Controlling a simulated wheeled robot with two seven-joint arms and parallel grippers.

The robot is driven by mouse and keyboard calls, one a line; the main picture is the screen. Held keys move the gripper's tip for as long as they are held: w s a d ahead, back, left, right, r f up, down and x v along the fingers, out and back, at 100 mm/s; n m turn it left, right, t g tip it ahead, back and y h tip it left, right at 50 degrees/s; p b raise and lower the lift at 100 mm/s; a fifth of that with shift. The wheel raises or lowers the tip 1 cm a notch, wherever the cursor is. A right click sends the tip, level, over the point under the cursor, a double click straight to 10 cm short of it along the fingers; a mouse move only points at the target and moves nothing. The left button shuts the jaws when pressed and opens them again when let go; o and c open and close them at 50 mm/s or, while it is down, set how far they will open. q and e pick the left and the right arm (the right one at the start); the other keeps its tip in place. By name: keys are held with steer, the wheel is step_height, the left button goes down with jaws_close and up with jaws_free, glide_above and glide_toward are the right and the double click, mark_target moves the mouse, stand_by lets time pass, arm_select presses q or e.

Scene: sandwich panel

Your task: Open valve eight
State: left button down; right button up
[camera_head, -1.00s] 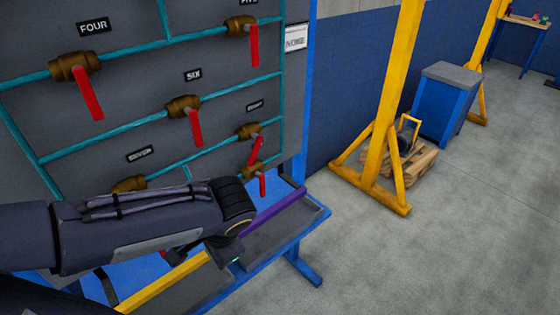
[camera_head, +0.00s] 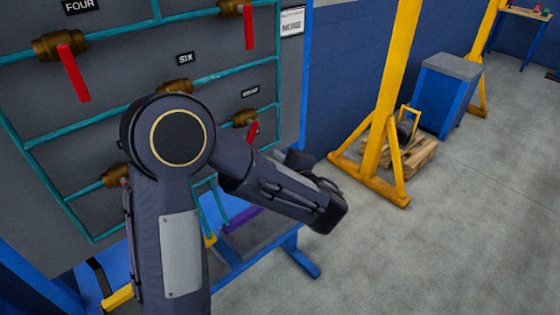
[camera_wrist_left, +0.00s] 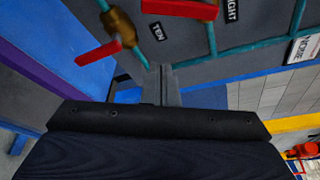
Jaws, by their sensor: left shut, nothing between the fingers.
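Valve eight (camera_head: 244,118) is a brass valve on the grey panel, below the small EIGHT label (camera_head: 250,91). Its red handle (camera_head: 253,131) hangs down at a slant, its lower part hidden by my left arm. In the left wrist view, a red handle (camera_wrist_left: 180,8) lies at the top edge beside the EIGHT label (camera_wrist_left: 232,10). My left gripper (camera_wrist_left: 160,70) is shut and empty, its tips below that handle in the picture and apart from it. In the head view my forearm largely hides the gripper. My right gripper is not in view.
Valve ten (camera_wrist_left: 119,27), with its red handle (camera_wrist_left: 98,53), is close to my left gripper's left side. Teal pipes (camera_head: 90,119) link the valves.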

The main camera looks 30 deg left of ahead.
mark_target(248, 136)
arm_select(q)
steer(key=a, duration=0.2)
steer(key=a+p, duration=0.1)
steer(key=a+r, duration=0.1)
steer(key=a, duration=0.1)
steer(key=shift+w+a+p, duration=0.15)
steer(key=shift+a+p, duration=0.2)
steer(key=shift+p, duration=0.05)
steer(key=shift+s+a+r+m+g+p, duration=0.15)
steer(key=shift+s+m+g+p, duration=0.15)
steer(key=shift+m, duration=0.2)
steer(key=s+r+m+g+p, duration=0.1)
steer(key=m+p, duration=0.1)
steer(key=p, duration=0.1)
steer(key=s+r+m+g+p, duration=0.1)
steer(key=m+p, duration=0.1)
steer(key=p, duration=0.1)
steer(key=s+a+r+m+g+p, duration=0.1)
steer(key=m+p, duration=0.1)
steer(key=m, duration=0.1)
steer(key=shift+a+r+g+p, duration=0.1)
steer(key=shift+g+p, duration=0.3)
steer(key=shift+r, duration=0.1)
stand_by(0.5)
stand_by(0.5)
